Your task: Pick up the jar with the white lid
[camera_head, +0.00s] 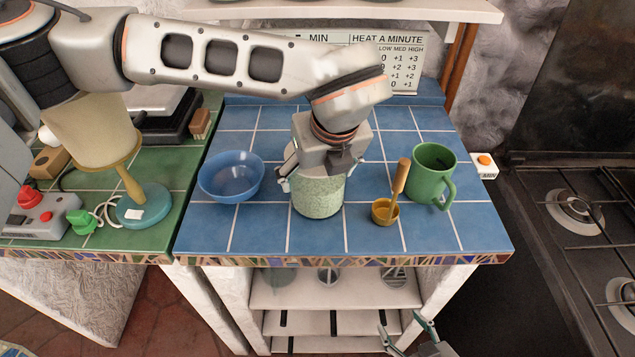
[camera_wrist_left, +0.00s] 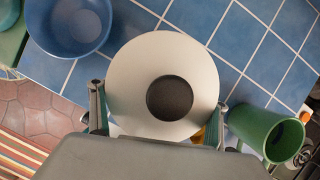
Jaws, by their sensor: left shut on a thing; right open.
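The jar (camera_head: 318,197) has a pale green speckled body and stands upright over the blue tiled counter, near its front middle. I cannot tell whether its base touches the tiles. Its white lid (camera_wrist_left: 132,77) with a dark round knob fills the middle of the left wrist view. In the head view the lid is hidden by my left gripper (camera_head: 317,172). That gripper comes from above, with a finger on each side of the jar, and is shut on it. Its fingers also show in the left wrist view (camera_wrist_left: 157,117). My right gripper (camera_head: 408,332) is open and empty, low in front of the counter.
A blue bowl (camera_head: 231,177) stands left of the jar. A small yellow cup (camera_head: 385,212) with a wooden-handled tool and a green mug (camera_head: 432,172) stand to the right. A lamp (camera_head: 95,130) is on the green tiles at left. A shelf (camera_head: 345,11) hangs above the back.

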